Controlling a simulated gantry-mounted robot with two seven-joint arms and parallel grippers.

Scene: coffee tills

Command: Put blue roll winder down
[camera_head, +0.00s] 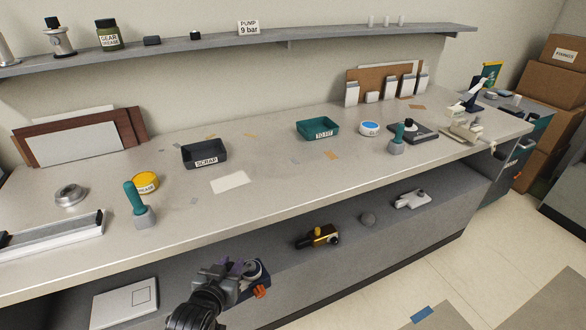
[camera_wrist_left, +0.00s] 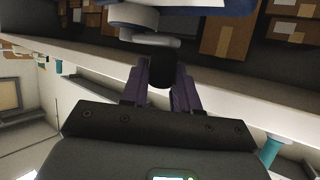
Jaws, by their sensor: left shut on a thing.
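The blue roll winder (camera_head: 263,276) is at the lower middle of the head view, at the lower shelf below the counter. It has a dark blue body, a pale round part and an orange piece. My left gripper (camera_head: 238,268) is shut on it from the left and partly hides it. In the left wrist view, purple fingers (camera_wrist_left: 161,85) close around a black part of the winder, below its grey-white round part and blue body (camera_wrist_left: 226,7). I cannot tell whether the winder touches the shelf. My right gripper is not in view.
Brown boxes (camera_wrist_left: 228,35) show in the wrist view.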

